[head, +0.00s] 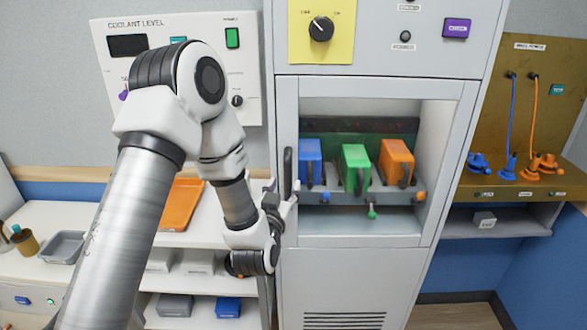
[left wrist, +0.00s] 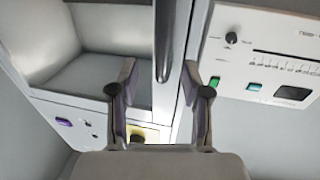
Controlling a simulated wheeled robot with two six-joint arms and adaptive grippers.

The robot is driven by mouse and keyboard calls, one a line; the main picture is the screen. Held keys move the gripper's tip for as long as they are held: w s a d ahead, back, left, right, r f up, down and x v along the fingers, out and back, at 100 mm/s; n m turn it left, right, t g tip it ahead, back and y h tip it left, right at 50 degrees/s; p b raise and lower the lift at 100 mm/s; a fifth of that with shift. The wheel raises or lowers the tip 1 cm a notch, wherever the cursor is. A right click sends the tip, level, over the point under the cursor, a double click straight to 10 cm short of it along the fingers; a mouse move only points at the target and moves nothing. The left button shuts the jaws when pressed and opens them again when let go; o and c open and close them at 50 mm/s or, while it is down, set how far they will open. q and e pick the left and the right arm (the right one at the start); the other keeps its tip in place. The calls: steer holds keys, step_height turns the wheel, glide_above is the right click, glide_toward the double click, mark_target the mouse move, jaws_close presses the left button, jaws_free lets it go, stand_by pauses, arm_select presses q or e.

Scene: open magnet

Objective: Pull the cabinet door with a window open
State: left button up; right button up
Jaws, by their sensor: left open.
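The cabinet door (head: 286,112) has a light grey frame around a large window and looks shut in the head view. Its dark upright handle (head: 288,165) is on the left side of the frame. My left gripper (head: 283,192) is open at the lower part of this handle. In the left wrist view, the handle (left wrist: 163,45) appears between the two spread fingers of my left gripper (left wrist: 160,70). I cannot tell whether either finger touches it. My right gripper is not in view.
Blue (head: 309,160), green (head: 355,165) and orange (head: 396,160) blocks show through the window. A coolant panel (head: 185,60) is on the wall at left. Shelves with an orange tray (head: 180,205) stand left of the cabinet. A brown cable board (head: 540,110) is at right.

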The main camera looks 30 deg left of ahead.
mark_target(287, 180)
arm_select(q)
steer(key=x, duration=0.2)
steer(key=p+x, duration=0.1)
steer(key=x, duration=0.3)
steer(key=shift+s+a+f+p, duration=0.1)
steer(key=shift+a+f+p, duration=0.1)
steer(key=shift+a+p, duration=0.1)
steer(key=shift+d, duration=0.2)
steer(key=shift+c, duration=0.7)
jaws_close()
steer(key=shift+f, duration=0.1)
